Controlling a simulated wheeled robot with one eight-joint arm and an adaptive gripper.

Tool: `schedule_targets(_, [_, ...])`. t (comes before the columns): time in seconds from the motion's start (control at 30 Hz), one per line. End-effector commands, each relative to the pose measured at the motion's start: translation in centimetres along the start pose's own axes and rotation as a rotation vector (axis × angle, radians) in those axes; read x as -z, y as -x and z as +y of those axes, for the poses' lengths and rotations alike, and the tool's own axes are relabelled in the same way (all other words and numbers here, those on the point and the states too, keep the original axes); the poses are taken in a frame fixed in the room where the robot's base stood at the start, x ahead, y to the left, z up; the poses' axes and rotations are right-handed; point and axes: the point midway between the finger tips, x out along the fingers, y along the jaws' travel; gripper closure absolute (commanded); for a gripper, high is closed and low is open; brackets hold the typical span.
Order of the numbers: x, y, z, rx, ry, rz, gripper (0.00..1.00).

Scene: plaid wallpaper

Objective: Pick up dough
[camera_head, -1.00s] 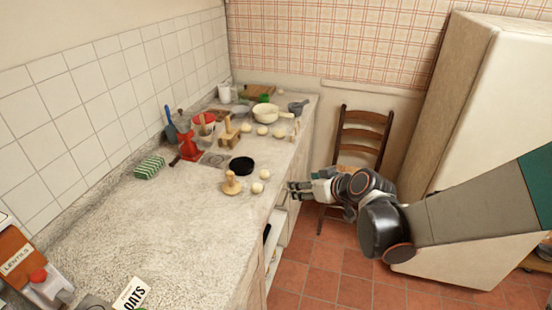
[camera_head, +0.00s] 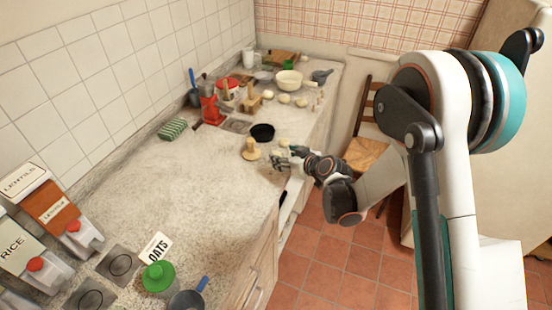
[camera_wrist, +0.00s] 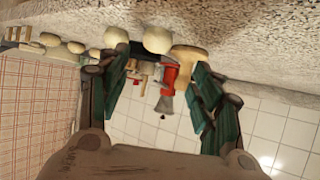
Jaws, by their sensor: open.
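Several pale round dough balls lie on the counter. One dough ball (camera_head: 284,142) is just behind my gripper (camera_head: 279,160) near the counter's front edge. Others (camera_head: 284,99) sit farther back beside the cream bowl. In the wrist view, where the scene appears upside down, my gripper (camera_wrist: 160,68) has its dark green fingers spread apart with nothing held. A large dough ball (camera_wrist: 157,39) shows ahead between the fingertips, apart from them. More dough balls (camera_wrist: 49,39) show at upper left. In the head view the fingers partly hide the nearest dough.
A wooden stamp-like tool (camera_head: 251,150) stands left of my gripper, with a black dish (camera_head: 263,132) behind it. A red grinder (camera_head: 210,110), cream bowl (camera_head: 288,80) and wooden chair (camera_head: 367,153) are farther back. The counter's near middle (camera_head: 170,195) is clear.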

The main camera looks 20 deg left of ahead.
Motion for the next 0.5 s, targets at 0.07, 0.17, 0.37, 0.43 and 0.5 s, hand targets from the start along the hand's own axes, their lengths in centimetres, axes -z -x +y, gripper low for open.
schedule_targets(0.07, [-0.1, -0.9, 0.0, 0.001, 0.001, 0.0, 0.41])
schedule_targets(0.17, [0.0, -1.4, 0.0, 0.0, 0.001, -0.001, 0.41])
schedule_targets(0.37, [-0.2, -2.7, 0.3, 0.0, 0.0, -0.001, 0.41])
schedule_targets(0.43, [-0.3, -3.6, 0.5, 0.0, 0.0, -0.001, 0.41])
schedule_targets(0.5, [-0.5, -4.7, 0.8, 0.0, 0.0, -0.001, 0.41])
